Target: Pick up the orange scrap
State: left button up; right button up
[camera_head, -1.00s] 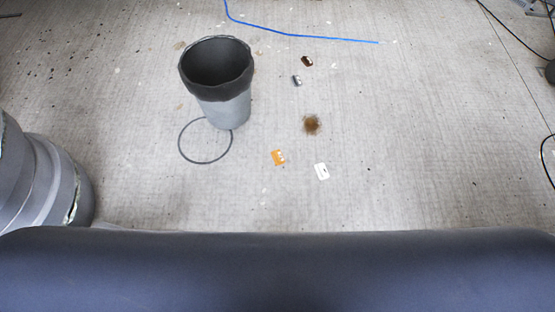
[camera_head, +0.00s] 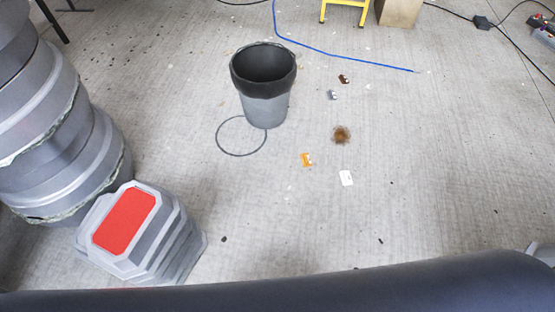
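The orange scrap (camera_head: 307,160) is a small flat piece with pale marks. It lies on the bare concrete floor, a little right of the middle of the head view. A small white piece (camera_head: 346,178) lies to its right and slightly nearer, apart from it. A brown stain (camera_head: 341,134) is on the floor beyond it to the right. Neither of my grippers shows in the head view, so I cannot see their state. Nothing covers the scrap.
A grey bin (camera_head: 265,108) with a dark liner stands behind and left of the scrap, beside a dark ring (camera_head: 219,137). A blue cord (camera_head: 340,54) lies behind. Grey moulds (camera_head: 85,165) are stacked at left. A yellow stand (camera_head: 324,14) is far back. Floor at right is mostly clear.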

aim_at(306, 160)
jog(key=i+l+u, duration=0.3)
jog(key=l+u, duration=0.3)
jog(key=l, duration=0.15)
jog(key=i+l+u, duration=0.1)
jog(key=l+u, duration=0.2)
jog(key=l, duration=0.2)
